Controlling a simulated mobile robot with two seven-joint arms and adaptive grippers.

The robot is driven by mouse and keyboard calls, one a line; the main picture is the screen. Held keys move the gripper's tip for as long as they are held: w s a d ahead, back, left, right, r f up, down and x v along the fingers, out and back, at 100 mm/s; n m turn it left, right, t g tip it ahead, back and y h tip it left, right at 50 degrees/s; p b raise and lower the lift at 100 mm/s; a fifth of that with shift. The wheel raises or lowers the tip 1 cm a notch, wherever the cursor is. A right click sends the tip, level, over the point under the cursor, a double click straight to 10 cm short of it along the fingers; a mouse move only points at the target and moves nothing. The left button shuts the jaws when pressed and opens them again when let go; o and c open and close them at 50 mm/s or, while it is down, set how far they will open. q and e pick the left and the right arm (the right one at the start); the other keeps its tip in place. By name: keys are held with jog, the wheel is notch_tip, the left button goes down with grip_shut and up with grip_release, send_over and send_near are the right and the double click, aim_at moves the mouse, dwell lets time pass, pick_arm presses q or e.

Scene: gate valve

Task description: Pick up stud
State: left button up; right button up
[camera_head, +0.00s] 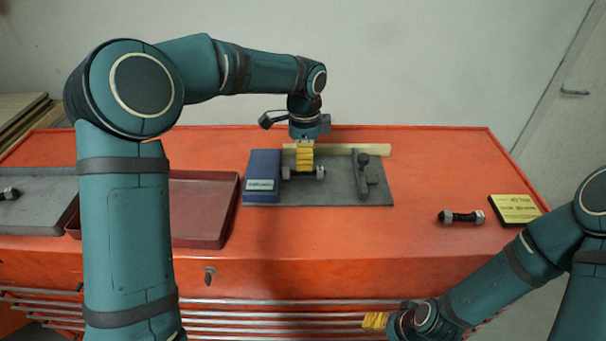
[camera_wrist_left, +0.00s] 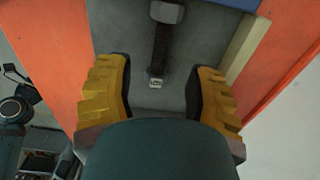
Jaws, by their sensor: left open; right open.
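A dark stud with lighter nuts (camera_head: 318,173) lies on the grey mat (camera_head: 315,197), beside a blue block. My left gripper (camera_head: 304,172) points down over it, its yellow fingers hiding part of the shank. In the left wrist view the stud (camera_wrist_left: 160,52) runs lengthwise, and my open left gripper (camera_wrist_left: 160,92) has one finger on each side with a gap to both. Another stud (camera_head: 461,217) lies on the red top at the right. A third similar piece (camera_head: 10,194) is at the far left. My right gripper (camera_head: 375,321) is low, in front of the cabinet, open and away from the studs.
The blue block (camera_head: 262,172) and a grey fixture with a knob (camera_head: 361,178) flank the stud on the mat. A wooden strip (camera_head: 377,150) lies behind. A dark red tray (camera_head: 207,240) and grey tray (camera_head: 45,215) are left, a yellow sign (camera_head: 515,208) right.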

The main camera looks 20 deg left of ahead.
pick_arm(q)
jog(key=shift+f+b, duration=0.5)
jog(key=shift+f, duration=2.35)
jog(key=shift+o, duration=0.2)
grip_shut()
